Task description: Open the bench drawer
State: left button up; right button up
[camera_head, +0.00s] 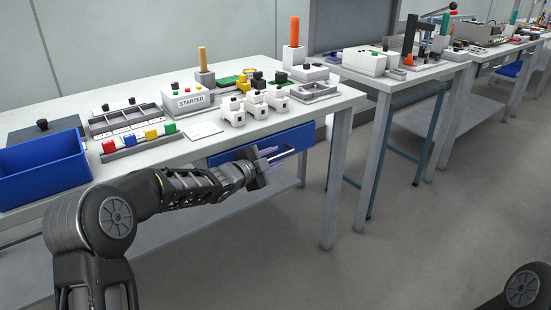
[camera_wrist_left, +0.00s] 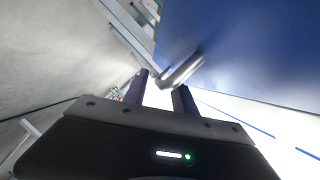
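The bench drawer (camera_head: 302,138) is a blue front under the white bench top and looks closed. Its pale bar handle (camera_head: 281,154) stands out from the front. The drawer front (camera_wrist_left: 245,45) and the handle (camera_wrist_left: 182,71) show large in the left wrist view. My left gripper (camera_head: 266,163) is in front of the drawer at the handle. In the wrist view its two dark fingers (camera_wrist_left: 162,88) are apart, with the handle's near end at the tips, partly between them. I cannot tell whether they touch it. My right gripper is out of view.
The bench top (camera_head: 225,145) carries a blue bin (camera_head: 45,168), a starter box (camera_head: 188,101), white blocks (camera_head: 255,106) and other parts. A bench leg (camera_head: 336,180) stands right of the drawer. A second bench (camera_head: 385,82) is beyond. The floor in front is clear.

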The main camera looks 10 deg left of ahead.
pick_arm(q)
jog(key=shift+w+d+f, duration=0.15)
jog(key=shift+w, duration=0.4)
grip_shut()
dwell(1.1)
